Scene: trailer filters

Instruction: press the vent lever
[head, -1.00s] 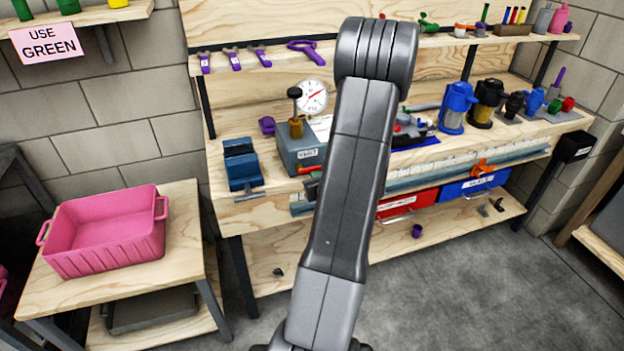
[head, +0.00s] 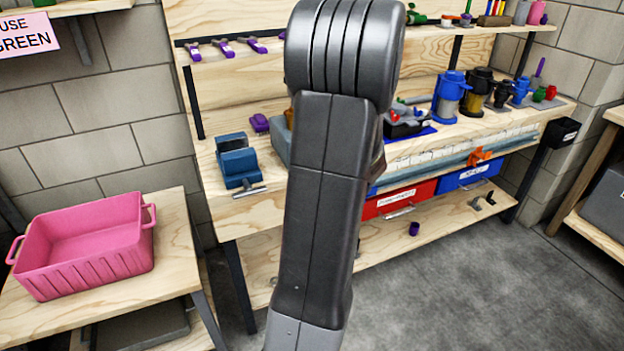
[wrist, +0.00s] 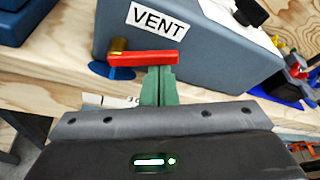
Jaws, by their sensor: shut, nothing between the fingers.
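The vent lever (wrist: 143,59) is a red bar on a brass pivot, on the front of a blue-grey box (wrist: 200,58) with a white VENT label (wrist: 158,19). It lies nearly level, its right end slightly higher. My gripper (wrist: 159,70) is shut and empty, its green fingers pointing at the box. The fingertips are at the lever's right part, just under it in the wrist view; I cannot tell whether they touch it. In the head view my arm hides the lever and the gripper, and only the left edge of the box (head: 281,146) shows.
A blue vise (head: 238,163) stands on the bench left of the box. A blue disc (wrist: 98,69) shows behind the brass pivot. A pink crate (head: 85,270) is on the side table. Floor at right is clear.

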